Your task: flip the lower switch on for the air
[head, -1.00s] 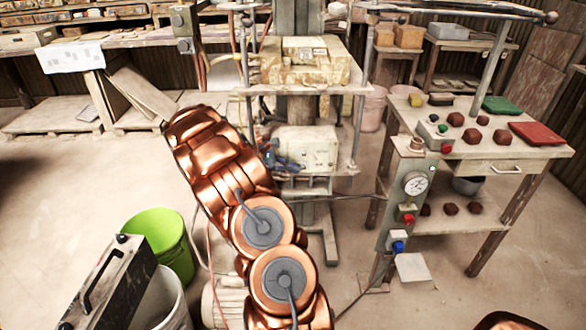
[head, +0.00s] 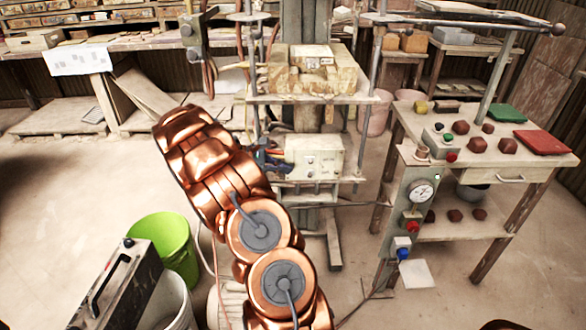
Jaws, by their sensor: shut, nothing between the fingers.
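A pale control box (head: 325,157) sits on the press frame in the middle. Small dark marks or switches show on its front face, too small to tell which is the lower switch or how it is set. My gripper (head: 279,163), dark with blue parts, shows small beside the left end of the box. It looks shut with nothing held. My copper arm hides part of the area below and left of it. I cannot tell whether the fingertips touch the box.
A post at right carries a gauge (head: 421,190), a red knob (head: 412,227) and a blue knob (head: 403,254). A wooden table (head: 500,176) with dark red lumps stands beside it. A green bucket (head: 165,245) stands at left. Bare floor lies between bucket and shelves.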

